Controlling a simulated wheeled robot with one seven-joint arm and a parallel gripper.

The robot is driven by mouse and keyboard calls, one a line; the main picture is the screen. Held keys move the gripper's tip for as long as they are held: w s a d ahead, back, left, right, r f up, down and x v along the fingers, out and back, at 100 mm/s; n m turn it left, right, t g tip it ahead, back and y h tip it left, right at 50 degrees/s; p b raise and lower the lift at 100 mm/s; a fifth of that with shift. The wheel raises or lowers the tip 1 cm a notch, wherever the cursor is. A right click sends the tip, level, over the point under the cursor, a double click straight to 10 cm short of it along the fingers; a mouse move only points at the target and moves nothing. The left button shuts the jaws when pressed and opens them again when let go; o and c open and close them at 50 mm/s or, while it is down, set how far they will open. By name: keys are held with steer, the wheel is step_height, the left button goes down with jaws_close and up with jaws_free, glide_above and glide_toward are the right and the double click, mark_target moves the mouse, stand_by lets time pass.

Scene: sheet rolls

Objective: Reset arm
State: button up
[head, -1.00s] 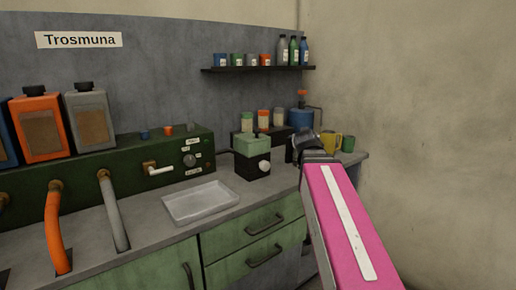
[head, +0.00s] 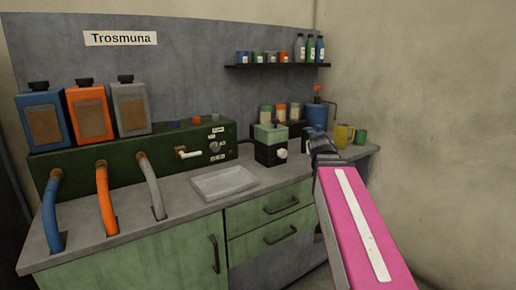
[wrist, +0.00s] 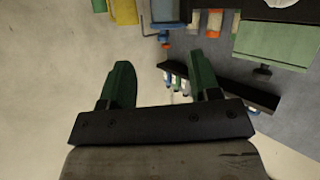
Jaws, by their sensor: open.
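My pink arm with a white stripe reaches in from the lower right of the head view. Its dark end is in front of the right end of the counter, and the fingers cannot be made out there. In the wrist view my gripper (wrist: 160,82) shows two green fingers standing apart with nothing between them. The wrist picture looks upside down, with the wall behind the fingers. The fingers touch nothing that I can see.
A grey counter (head: 110,238) holds a white tray (head: 224,181), a green-and-black box (head: 270,146), a blue container (head: 317,118), a yellow mug (head: 344,136) and a green cup (head: 361,137). A dark shelf (head: 275,65) carries cups and bottles. Bare wall is on the right.

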steer(key=s+a+f+g+y, duration=0.1)
steer(key=s+f+g, duration=0.3)
steer(key=f, duration=0.8)
steer(key=s+a+f+g+y, duration=0.1)
steer(key=s+a+f+g, duration=0.2)
steer(key=f, duration=1)
steer(key=s+a+f+n+g+y, duration=0.1)
steer(key=s+f+g, duration=0.5)
steer(key=s+f, duration=0.5)
step_height(320, 180, down, 2)
steer(key=shift+s+a, duration=0.35)
steer(key=shift+a, duration=0.05)
